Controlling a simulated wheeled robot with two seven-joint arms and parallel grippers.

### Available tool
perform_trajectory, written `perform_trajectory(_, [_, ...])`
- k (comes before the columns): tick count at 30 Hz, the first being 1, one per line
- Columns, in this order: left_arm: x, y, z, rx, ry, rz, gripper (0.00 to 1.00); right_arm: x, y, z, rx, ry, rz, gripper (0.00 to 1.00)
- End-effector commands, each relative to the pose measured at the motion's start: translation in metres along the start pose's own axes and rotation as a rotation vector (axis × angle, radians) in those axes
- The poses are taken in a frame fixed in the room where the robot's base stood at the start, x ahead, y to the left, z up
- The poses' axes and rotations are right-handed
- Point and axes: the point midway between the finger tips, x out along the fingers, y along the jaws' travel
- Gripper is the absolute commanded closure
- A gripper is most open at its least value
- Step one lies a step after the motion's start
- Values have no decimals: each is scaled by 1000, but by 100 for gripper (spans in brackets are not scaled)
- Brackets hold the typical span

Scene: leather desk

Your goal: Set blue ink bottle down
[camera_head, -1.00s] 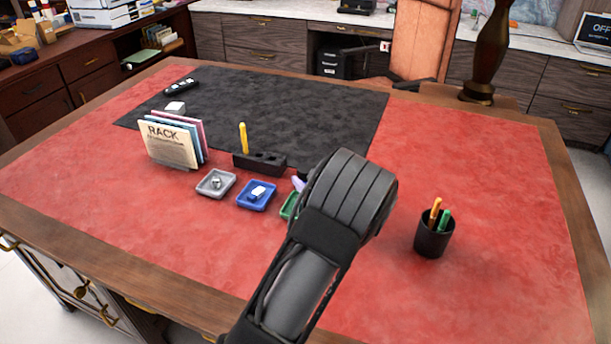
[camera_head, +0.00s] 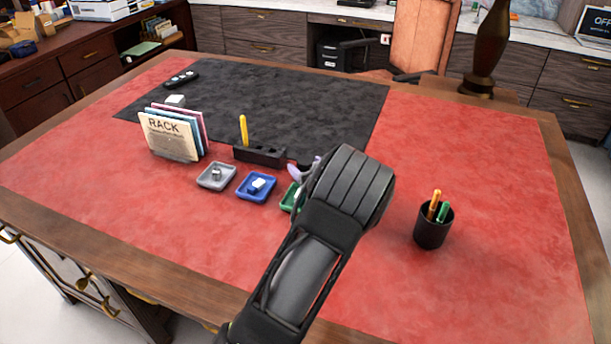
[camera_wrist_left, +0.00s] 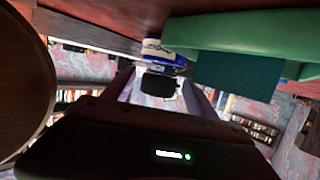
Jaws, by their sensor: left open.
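The blue ink bottle (camera_wrist_left: 163,53) shows in the left wrist view with a blue-and-white body and a black cap (camera_wrist_left: 158,86). That view looks upside down, with the cap pointing down the picture and the base at the red desk surface. My left gripper (camera_wrist_left: 160,95) is open, with a purple finger on each side of the bottle. I cannot tell whether either finger touches it. In the head view my left wrist hides the bottle, and only a pale purple finger of my left gripper (camera_head: 303,170) shows. My right gripper is not in view.
A green tray (camera_head: 289,197) is close beside the gripper, partly hidden by my arm; a blue tray (camera_head: 243,195) and grey tray (camera_head: 203,184) lie left. A black holder (camera_head: 270,158) with a yellow pen stands behind. A black pen cup (camera_head: 430,234) stands right, with clear red desk around it.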

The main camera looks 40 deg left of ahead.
Motion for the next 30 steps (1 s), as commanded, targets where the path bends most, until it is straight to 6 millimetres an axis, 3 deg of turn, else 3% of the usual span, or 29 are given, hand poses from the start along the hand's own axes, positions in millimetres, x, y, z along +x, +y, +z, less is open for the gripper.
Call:
perform_trajectory(9, [42,1,0,1,0,-1,33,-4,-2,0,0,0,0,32])
perform_trajectory(28, [43,1,0,0,0,0,33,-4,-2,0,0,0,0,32])
perform_trajectory(30, [43,1,0,0,0,0,39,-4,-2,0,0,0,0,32])
